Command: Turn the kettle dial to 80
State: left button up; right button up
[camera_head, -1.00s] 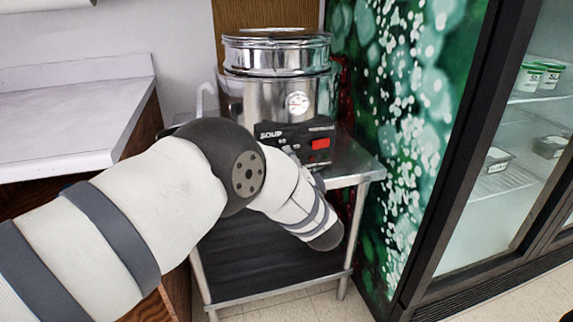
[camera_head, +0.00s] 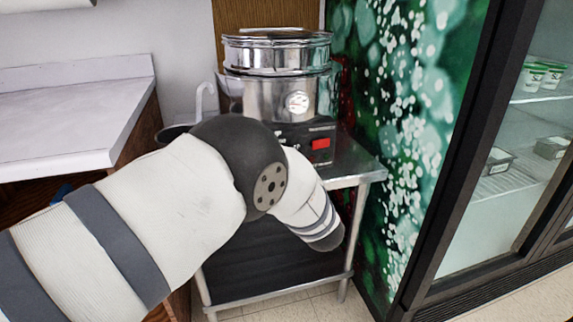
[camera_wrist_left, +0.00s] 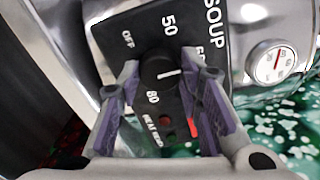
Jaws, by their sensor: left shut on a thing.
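The kettle (camera_head: 262,97) is a shiny steel soup warmer with a black front panel, on a steel stand. In the head view my left arm covers part of the panel, and the dial and left gripper are hidden. In the left wrist view the round black dial (camera_wrist_left: 156,77) sits on the panel, with 50 above it, OFF at upper left, 80 just below and a half-hidden number at right. Its white line points right, towards that number. My left gripper (camera_wrist_left: 160,68) is shut on the dial, one finger on each side. My right gripper is out of view.
A red switch (camera_head: 320,143) is on the panel's right, and a round gauge (camera_head: 297,102) is on the pot. A white counter (camera_head: 70,115) is at left. A glass-door fridge (camera_head: 500,170) is at right. The stand's lower shelf (camera_head: 270,265) is clear.

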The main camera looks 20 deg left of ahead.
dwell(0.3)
pick_arm(q)
jog(key=o, duration=1.2)
jog(key=shift+a, duration=0.1)
jog(key=shift+c, duration=0.2)
notch_tip(320, 180, up, 10)
jog(key=shift+s+d+r, duration=0.1)
jog(key=shift+d+r, duration=0.1)
jog(key=shift+r, duration=0.05)
jog(key=shift+a+f, duration=0.15)
jog(key=shift+f, duration=0.05)
